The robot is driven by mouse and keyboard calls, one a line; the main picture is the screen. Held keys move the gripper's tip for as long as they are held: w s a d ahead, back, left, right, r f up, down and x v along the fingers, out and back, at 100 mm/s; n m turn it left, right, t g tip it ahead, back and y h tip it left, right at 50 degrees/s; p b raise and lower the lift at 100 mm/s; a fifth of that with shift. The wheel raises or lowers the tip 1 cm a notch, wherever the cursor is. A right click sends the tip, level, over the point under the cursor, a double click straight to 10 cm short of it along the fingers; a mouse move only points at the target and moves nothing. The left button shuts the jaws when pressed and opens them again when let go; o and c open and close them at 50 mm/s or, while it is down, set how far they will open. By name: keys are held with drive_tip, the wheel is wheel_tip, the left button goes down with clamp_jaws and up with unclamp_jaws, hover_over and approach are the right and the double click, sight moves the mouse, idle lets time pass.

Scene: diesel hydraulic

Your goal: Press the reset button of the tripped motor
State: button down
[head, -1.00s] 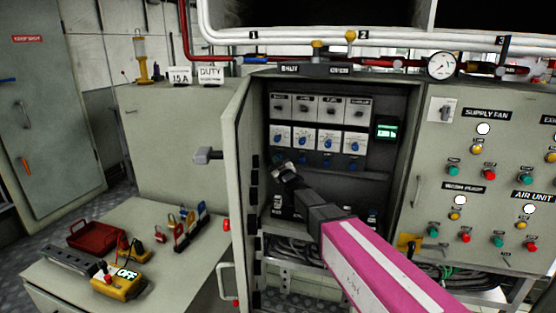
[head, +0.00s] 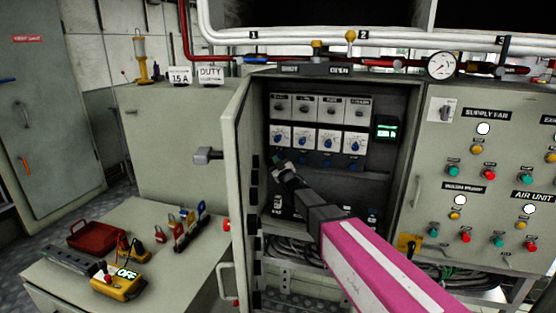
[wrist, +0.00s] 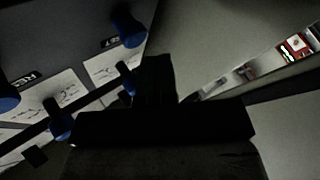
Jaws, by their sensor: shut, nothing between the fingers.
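Inside the open cabinet is a row of white relay units with blue dials (head: 329,140). Under them is a row of small blue buttons (head: 327,161). The leftmost button position is hidden behind my gripper (head: 277,159), which is shut and empty at the left of that row. In the wrist view my gripper (wrist: 153,70) is a dark silhouette beside a blue knob (wrist: 127,79) that it partly hides. Another blue knob (wrist: 126,30) is just above the fingertips. I cannot tell whether the fingers touch anything. Which motor is tripped is not readable.
The open cabinet door (head: 240,185) stands close on the left of my arm. A green display (head: 386,131) is right of the relays. Black breakers and cables lie lower in the cabinet. A bench (head: 165,255) with a yellow meter (head: 118,285) is at left.

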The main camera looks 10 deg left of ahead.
drive_tip(key=shift+w, duration=0.15)
drive_tip(key=shift+w, duration=0.3)
idle(0.3)
drive_tip(key=shift+w+d, duration=0.1)
drive_tip(key=shift+w, duration=0.4)
idle(0.8)
drive_tip(key=shift+s, duration=0.95)
drive_tip(key=s, duration=0.5)
drive_tip(key=shift+a, duration=0.3)
idle(0.6)
